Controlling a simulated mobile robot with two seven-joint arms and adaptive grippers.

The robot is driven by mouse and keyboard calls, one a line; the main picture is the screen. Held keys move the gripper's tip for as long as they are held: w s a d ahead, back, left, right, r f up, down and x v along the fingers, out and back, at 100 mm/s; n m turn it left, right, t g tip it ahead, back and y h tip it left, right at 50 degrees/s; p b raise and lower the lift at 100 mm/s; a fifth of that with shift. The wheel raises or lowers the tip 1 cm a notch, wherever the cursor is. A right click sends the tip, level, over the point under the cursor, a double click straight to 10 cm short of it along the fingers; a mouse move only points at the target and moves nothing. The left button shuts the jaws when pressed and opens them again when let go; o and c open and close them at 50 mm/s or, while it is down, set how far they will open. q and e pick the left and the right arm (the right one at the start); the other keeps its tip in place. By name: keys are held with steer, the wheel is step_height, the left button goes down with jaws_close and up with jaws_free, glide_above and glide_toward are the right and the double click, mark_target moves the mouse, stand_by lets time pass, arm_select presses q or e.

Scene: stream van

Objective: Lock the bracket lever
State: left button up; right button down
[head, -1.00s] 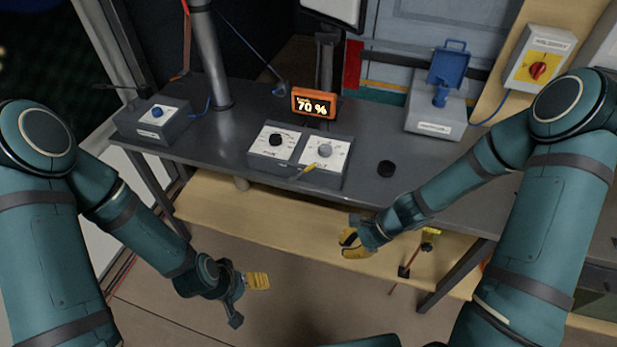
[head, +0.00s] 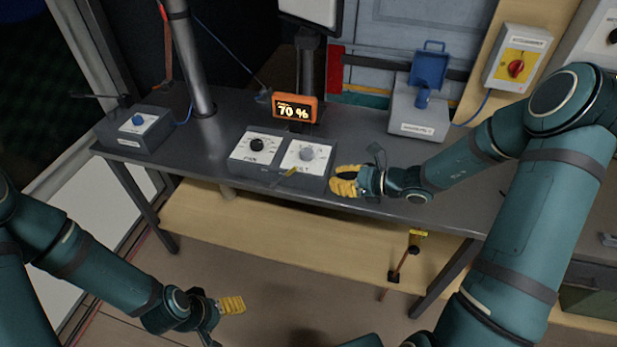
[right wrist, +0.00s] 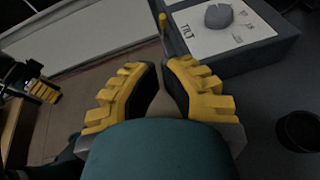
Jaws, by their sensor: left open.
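A short yellow lever (head: 284,178) sticks out at the front edge of the tilt control box (head: 307,158); I take it as the bracket lever, though it is small. In the right wrist view its yellow tip (right wrist: 163,24) shows beside the tilt box (right wrist: 235,38), beyond my fingertips. My right gripper (head: 336,182) is at the desk's front edge, just right of the tilt box. In the wrist view its yellow fingers (right wrist: 158,68) stand slightly apart with nothing between them. My left gripper (head: 238,306) is open and empty, low over the floor.
A box with a black knob (head: 255,148) adjoins the tilt box. An orange display (head: 295,108) reads 70 %. A black round puck (right wrist: 301,130) lies on the desk (head: 215,165). A blue-lidded box (head: 418,115) stands behind. A yellow-topped clamp (head: 417,236) is at the lower shelf.

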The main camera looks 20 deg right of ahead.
mark_target(304, 177)
steer(key=b+x, duration=0.1)
steer(key=x, duration=0.9)
steer(key=shift+b, duration=0.4)
